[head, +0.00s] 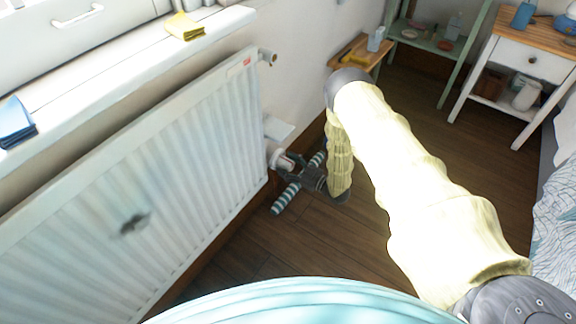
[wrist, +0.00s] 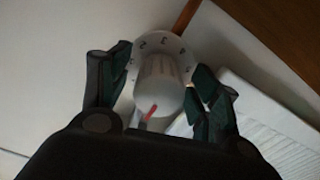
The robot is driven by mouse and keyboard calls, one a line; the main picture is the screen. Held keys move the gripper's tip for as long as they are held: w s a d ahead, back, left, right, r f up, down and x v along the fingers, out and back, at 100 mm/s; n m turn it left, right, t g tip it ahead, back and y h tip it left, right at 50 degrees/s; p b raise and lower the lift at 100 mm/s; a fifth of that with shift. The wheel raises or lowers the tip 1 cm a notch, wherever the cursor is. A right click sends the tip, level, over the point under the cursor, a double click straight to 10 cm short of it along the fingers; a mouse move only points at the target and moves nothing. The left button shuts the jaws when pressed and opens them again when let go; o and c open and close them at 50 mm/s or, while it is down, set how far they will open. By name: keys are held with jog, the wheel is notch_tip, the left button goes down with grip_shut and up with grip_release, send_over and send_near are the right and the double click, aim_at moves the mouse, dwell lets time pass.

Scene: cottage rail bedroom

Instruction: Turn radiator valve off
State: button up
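The radiator valve is a white ribbed knob (wrist: 160,82) with a dial of numbers around its far rim and a red mark on its near end, toward the lower left. In the head view the valve (head: 280,159) sits at the lower right end of the radiator. My gripper (head: 292,165) is low beside the radiator, pointing at the valve. In the wrist view the dark fingers of my gripper (wrist: 163,85) are spread on either side of the knob. A small gap seems to show between the knob and the fingers; firm contact is not visible.
The white radiator (head: 150,190) fills the left; its ribbed face (wrist: 270,115) is close to the right finger. A low wooden shelf (head: 355,55) stands beyond. The wooden floor (head: 290,240) to the right is clear.

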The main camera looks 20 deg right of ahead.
jog(key=v, duration=1.2)
dwell(0.6)
